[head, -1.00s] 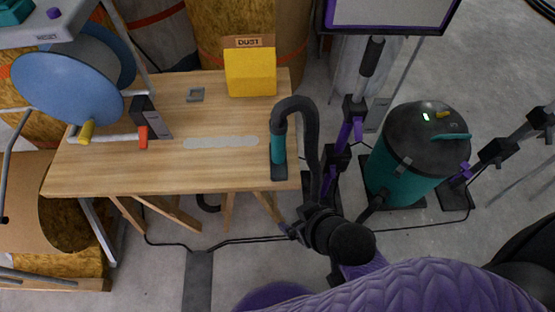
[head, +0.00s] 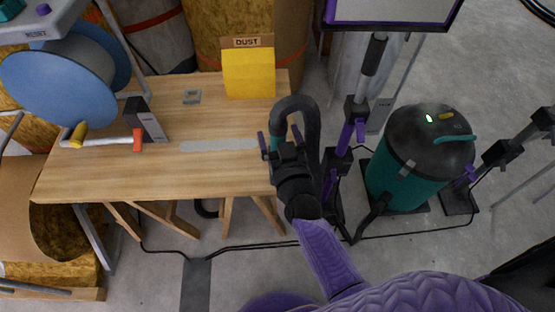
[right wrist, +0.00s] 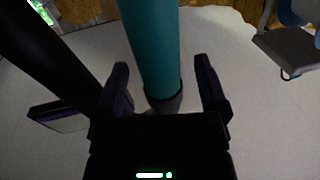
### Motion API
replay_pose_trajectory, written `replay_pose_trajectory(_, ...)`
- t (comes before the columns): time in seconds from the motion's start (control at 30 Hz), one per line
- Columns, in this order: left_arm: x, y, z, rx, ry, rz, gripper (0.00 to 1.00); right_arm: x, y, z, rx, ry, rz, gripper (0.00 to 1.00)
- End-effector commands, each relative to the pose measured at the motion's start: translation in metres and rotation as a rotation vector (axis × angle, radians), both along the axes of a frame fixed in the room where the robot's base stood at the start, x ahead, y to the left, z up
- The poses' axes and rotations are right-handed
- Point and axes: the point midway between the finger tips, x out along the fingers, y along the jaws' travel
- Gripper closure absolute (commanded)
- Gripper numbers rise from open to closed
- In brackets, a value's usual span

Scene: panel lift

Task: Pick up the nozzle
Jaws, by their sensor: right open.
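The nozzle is a teal tube on a black hose at the right end of the wooden table; a part of the nozzle (head: 278,130) shows in the head view. Its lower part is hidden behind my right gripper (head: 279,139). In the right wrist view the nozzle (right wrist: 153,45) stands between the two open fingers of the right gripper (right wrist: 163,78), with a gap on both sides. The fingers are not closed on it. My left gripper is not in view.
The black hose (head: 312,120) arches just right of the nozzle. A yellow dust box (head: 249,75), a blue reel (head: 65,75) and a small grey square (head: 191,97) are on or by the table (head: 110,180). A teal vacuum drum (head: 400,180) stands on the floor at right.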

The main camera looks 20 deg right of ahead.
Motion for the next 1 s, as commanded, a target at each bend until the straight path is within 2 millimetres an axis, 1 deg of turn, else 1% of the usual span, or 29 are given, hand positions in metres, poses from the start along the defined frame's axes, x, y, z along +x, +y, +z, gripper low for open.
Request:
replay_pose_trajectory(0.03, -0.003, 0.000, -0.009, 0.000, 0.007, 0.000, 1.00, 0.010, 0.000, -0.004, 0.002, -0.001, -0.001, 0.08)
replay_pose_trajectory(0.13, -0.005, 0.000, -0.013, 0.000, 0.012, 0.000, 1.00, 0.024, -0.002, -0.003, 0.001, 0.001, 0.000, 0.08)
replay_pose_trajectory(0.2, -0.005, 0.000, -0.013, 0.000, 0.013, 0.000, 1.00, 0.027, -0.002, -0.001, 0.000, 0.002, 0.001, 0.08)
replay_pose_trajectory(0.37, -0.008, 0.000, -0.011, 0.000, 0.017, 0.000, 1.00, 0.027, -0.002, 0.001, -0.001, 0.002, 0.001, 0.08)
replay_pose_trajectory(0.47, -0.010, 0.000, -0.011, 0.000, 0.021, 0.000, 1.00, 0.027, -0.002, 0.001, 0.000, 0.002, 0.001, 0.27)
replay_pose_trajectory(0.5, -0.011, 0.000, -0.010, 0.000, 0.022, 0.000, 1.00, 0.027, -0.002, 0.001, 0.000, 0.002, 0.001, 0.36)
replay_pose_trajectory(0.57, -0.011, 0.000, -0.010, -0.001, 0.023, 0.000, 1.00, 0.027, -0.002, 0.001, 0.000, 0.002, 0.001, 0.48)
replay_pose_trajectory(0.6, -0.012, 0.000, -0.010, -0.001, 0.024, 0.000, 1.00, 0.027, -0.002, 0.001, 0.000, 0.002, 0.001, 0.57)
replay_pose_trajectory(0.77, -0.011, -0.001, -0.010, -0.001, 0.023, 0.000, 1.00, 0.026, -0.002, 0.000, 0.000, 0.002, 0.001, 0.91)
replay_pose_trajectory(0.8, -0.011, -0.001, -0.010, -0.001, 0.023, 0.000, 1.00, 0.026, -0.002, 0.000, -0.001, 0.002, 0.001, 0.99)
replay_pose_trajectory(1.0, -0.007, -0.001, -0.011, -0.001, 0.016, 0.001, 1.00, 0.026, -0.002, 0.000, -0.001, 0.002, 0.001, 1.00)
